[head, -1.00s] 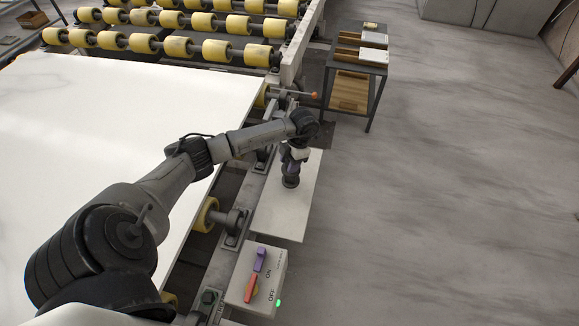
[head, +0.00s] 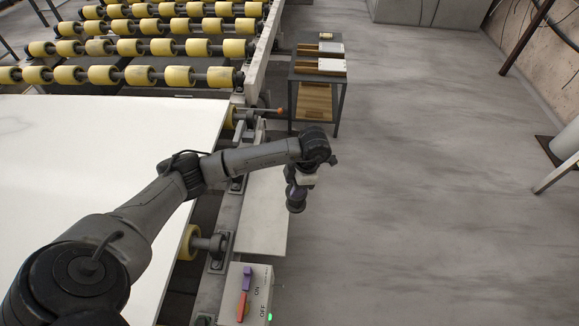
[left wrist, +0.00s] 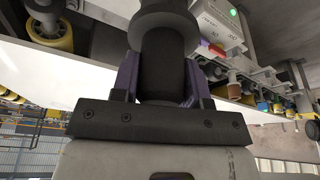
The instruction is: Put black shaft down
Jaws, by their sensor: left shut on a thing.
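My left gripper (head: 297,189) points down beside the right edge of the narrow white ledge (head: 262,222) in the head view. It is shut on the black shaft (head: 296,206), whose lower end sticks out below the fingers. In the left wrist view, the purple-grey fingers (left wrist: 162,80) clasp the shaft (left wrist: 165,45) from both sides; a wider black collar is at its far end. In the head view the shaft overlaps the ledge's edge; I cannot tell its height. My right gripper is not in view.
A control box (head: 258,294) with a purple and an orange-red switch stands at the near end of the ledge. The large white slab (head: 95,165) lies left on yellow rollers (head: 160,75). A small table (head: 318,75) with trays stands beyond. Grey floor (head: 430,200) at right is clear.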

